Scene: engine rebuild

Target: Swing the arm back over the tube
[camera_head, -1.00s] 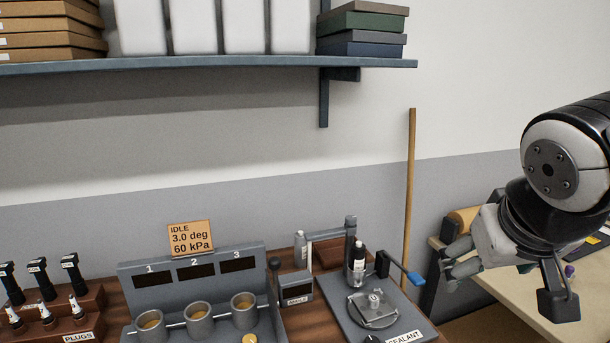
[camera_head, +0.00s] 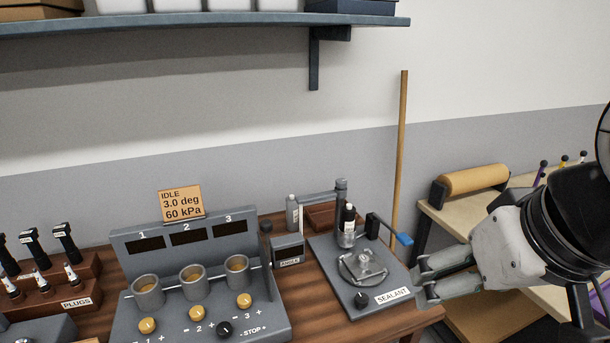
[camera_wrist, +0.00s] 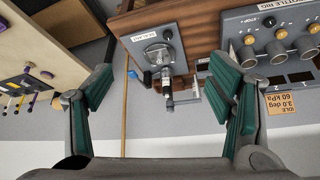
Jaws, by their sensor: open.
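A dark tube with a light label (camera_head: 348,220) stands upright in the holder at the back of the sealant station (camera_head: 325,262). In the wrist view the tube (camera_wrist: 166,82) shows upside down between my two fingers, some way beyond them. My gripper (camera_head: 422,284) is open and empty, at the right front of the sealant station, near its right edge. In the wrist view my gripper (camera_wrist: 160,95) shows its green finger pads spread wide with nothing between them. The head view does not show clearly how far above the bench the gripper is.
The throttle rig (camera_head: 200,290) with three cups and several knobs stands left of the station. A blue-handled lever (camera_head: 404,239) sticks out at the station's right. A wooden pole (camera_head: 401,160) leans on the wall behind. A second bench with a roll (camera_head: 473,179) is at the right.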

